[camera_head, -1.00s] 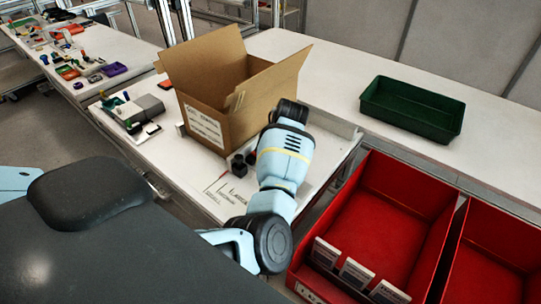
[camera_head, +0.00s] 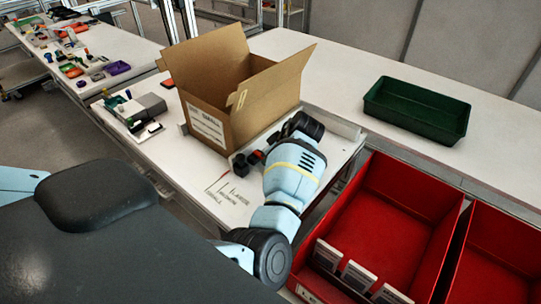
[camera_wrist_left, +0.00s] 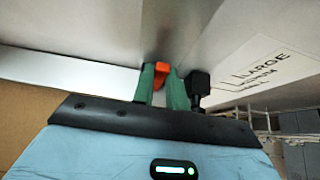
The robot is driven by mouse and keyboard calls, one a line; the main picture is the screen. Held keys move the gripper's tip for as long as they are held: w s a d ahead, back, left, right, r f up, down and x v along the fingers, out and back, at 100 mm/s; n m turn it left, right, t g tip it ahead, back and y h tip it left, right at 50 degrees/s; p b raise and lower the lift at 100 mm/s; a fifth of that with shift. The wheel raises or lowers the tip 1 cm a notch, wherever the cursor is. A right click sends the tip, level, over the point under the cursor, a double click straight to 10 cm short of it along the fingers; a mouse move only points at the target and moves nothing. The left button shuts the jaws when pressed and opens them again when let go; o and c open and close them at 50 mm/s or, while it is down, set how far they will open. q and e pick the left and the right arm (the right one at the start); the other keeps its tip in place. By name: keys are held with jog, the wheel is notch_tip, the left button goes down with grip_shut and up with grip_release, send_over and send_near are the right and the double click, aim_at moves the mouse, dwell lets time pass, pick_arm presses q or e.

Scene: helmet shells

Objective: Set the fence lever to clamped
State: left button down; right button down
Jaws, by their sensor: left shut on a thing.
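The fence lever shows as an orange-red piece (camera_wrist_left: 161,70) in the left wrist view, between the green fingertips of my left gripper (camera_wrist_left: 162,88). The gripper is shut on it. A black block or knob (camera_wrist_left: 200,82) stands just right of the fingers. In the head view my left gripper (camera_head: 262,156) is low beside the cardboard box, mostly hidden behind my own wrist. The black block (camera_head: 241,165) shows just left of it. A pale bar (camera_wrist_left: 70,74), likely the fence, runs left from the fingers in the wrist view. The lever's exact angle cannot be told. My right gripper is not in view.
An open cardboard box (camera_head: 222,100) stands close behind my gripper. Size lines with printed labels (camera_head: 228,190) mark the white table in front. Red bins (camera_head: 385,225) stand to the right, and a green tray (camera_head: 416,108) lies on the rear bench.

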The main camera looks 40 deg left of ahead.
pick_arm(q)
jog(key=shift+f, duration=0.1)
jog(key=c, duration=1.4)
grip_release()
